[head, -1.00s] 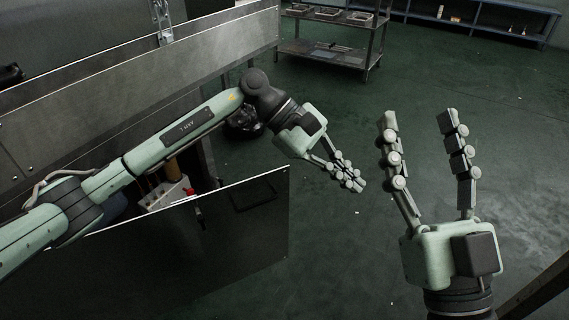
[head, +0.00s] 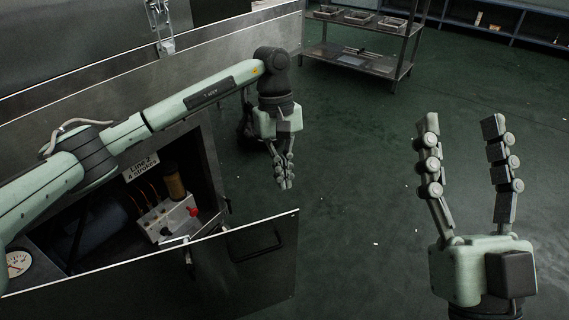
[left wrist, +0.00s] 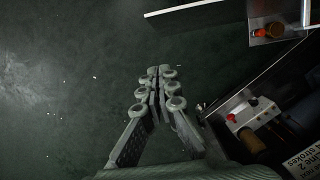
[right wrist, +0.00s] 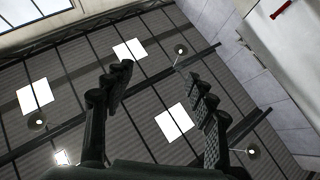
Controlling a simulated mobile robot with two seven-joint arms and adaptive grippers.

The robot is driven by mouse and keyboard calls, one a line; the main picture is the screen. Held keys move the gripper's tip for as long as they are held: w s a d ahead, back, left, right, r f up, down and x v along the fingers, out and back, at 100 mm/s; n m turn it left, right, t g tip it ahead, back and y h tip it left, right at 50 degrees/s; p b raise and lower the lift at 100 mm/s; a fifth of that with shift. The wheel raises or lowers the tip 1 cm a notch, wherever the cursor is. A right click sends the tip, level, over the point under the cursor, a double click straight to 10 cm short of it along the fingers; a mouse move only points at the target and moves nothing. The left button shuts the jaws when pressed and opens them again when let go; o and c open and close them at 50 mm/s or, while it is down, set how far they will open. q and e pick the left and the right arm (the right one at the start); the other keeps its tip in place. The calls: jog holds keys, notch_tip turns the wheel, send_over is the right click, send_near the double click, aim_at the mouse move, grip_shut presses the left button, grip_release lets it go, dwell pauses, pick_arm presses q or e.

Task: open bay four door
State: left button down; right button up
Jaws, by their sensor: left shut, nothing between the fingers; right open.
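My left gripper (head: 285,182) is shut and empty, pointing down beyond the door's right end, apart from the handle in the picture. In the left wrist view its fingertips (left wrist: 160,72) meet above the green floor. My right gripper (head: 460,122) is open and empty, raised at the right; its spread fingers (right wrist: 160,82) point toward the ceiling in the right wrist view.
A trolley with trays (head: 365,62) stands behind.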

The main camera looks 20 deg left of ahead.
pick_arm(q)
jog(key=s+d+f, duration=0.3)
jog(key=s+f, duration=0.1)
jog(key=shift+f, duration=0.3)
jog(key=shift+d, duration=0.15)
